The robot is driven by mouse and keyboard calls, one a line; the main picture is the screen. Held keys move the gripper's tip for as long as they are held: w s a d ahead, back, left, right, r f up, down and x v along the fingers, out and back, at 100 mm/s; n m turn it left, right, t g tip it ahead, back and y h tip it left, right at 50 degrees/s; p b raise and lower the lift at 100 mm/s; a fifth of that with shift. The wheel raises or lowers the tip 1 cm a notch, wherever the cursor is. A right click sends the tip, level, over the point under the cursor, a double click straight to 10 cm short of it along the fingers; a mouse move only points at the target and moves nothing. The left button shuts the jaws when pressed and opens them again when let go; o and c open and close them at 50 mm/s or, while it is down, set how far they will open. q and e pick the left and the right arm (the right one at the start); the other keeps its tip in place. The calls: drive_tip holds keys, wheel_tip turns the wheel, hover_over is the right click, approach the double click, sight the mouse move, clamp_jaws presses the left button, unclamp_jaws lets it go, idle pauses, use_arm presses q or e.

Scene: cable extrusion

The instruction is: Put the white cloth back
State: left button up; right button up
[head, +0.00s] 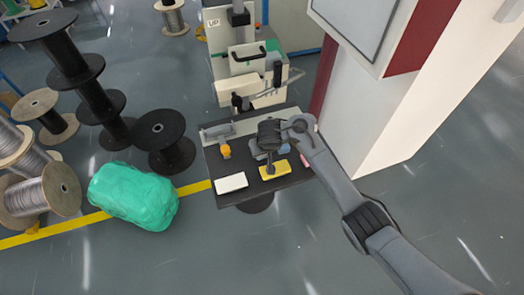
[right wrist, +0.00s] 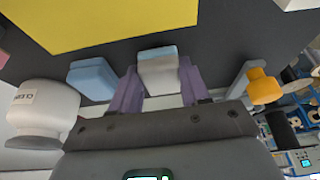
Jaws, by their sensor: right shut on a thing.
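The white cloth (right wrist: 158,56) is a small folded pad between the two purple fingers of my right gripper (right wrist: 160,80) in the right wrist view. The right gripper is shut on it, above the dark worktable. In the head view the right gripper (head: 270,160) is over the middle of the table, behind the yellow block; I cannot make out the cloth there. A similar blue cloth (right wrist: 93,78) lies to the left of the held cloth in the right wrist view, apart from it. My left gripper is not in view.
The dark table (head: 240,203) carries a yellow block (head: 281,170), a white block (head: 231,182) and an orange-knobbed tool (head: 225,151). A white container (right wrist: 42,108) stands beside the blue cloth. A machine (head: 245,70) is behind; a white pillar (head: 385,110) is at right.

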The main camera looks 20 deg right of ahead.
drive_tip(key=shift+f, duration=0.15)
drive_tip(key=o, duration=0.9)
drive_tip(key=shift+o, duration=0.2)
